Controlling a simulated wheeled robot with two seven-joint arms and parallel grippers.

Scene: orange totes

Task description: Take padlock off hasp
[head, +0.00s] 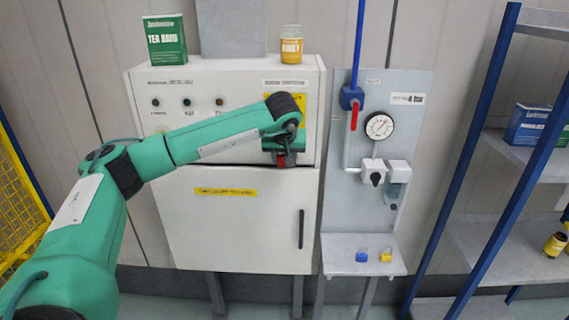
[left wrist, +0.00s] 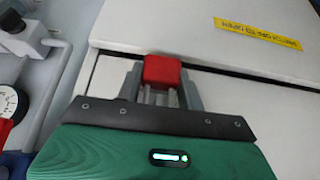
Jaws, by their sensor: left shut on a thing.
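A red padlock (left wrist: 162,70) is between the fingers of my left gripper (left wrist: 162,92), which is shut on it, as the left wrist view shows. In the head view the red padlock (head: 286,160) shows just below my left gripper (head: 284,152), at the right part of the white cabinet (head: 225,218), near the seam between its upper panel and lower door. The hasp is hidden behind the gripper, so I cannot tell whether the shackle is still through it. My right gripper is out of view.
A grey panel with a gauge (head: 379,126) and a red-handled valve (head: 354,112) stands right of the cabinet. Its shelf (head: 340,262) holds a blue padlock (head: 362,255) and a yellow padlock (head: 386,255). A green box (head: 165,40) and a jar (head: 291,45) stand on the cabinet top.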

